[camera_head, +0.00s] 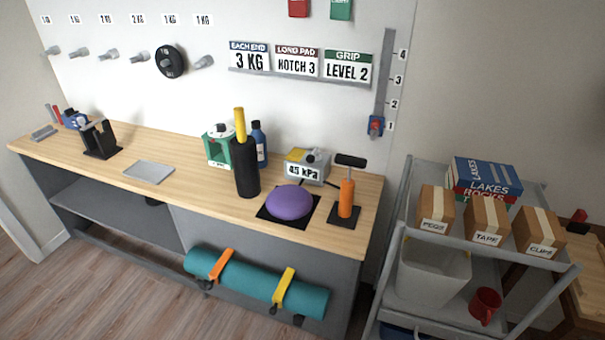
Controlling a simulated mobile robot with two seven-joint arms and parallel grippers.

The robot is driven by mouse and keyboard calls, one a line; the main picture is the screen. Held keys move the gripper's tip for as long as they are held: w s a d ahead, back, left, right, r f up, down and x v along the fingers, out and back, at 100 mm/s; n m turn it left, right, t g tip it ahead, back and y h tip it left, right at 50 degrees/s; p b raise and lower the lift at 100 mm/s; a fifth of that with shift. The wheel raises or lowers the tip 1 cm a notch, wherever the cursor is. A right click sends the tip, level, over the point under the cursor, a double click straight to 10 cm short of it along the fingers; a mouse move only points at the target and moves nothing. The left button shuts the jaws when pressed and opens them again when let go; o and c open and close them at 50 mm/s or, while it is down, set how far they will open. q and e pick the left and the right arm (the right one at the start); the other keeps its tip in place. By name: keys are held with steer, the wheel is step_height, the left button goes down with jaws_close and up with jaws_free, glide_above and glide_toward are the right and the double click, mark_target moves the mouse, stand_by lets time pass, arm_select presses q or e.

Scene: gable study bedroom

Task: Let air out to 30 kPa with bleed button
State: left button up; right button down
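The pressure gauge box (306,167) stands near the right end of the wooden bench and its display reads 45 kPa. A yellow part and a dark round part sit on top of the box; I cannot tell for sure which is the bleed button. A purple cushion or ball (289,203) rests on a black mat in front of the box. An orange hand pump (346,197) with a black T-handle stands upright to its right on a dark base. Neither of my grippers is in view.
A black bottle-like cylinder with a yellow top (246,168), a green device (219,146) and a blue bottle (259,143) stand left of the box. A grey cart (411,181) with boxes stands right of the bench (200,185). A rolled teal mat (255,282) hangs at the bench front.

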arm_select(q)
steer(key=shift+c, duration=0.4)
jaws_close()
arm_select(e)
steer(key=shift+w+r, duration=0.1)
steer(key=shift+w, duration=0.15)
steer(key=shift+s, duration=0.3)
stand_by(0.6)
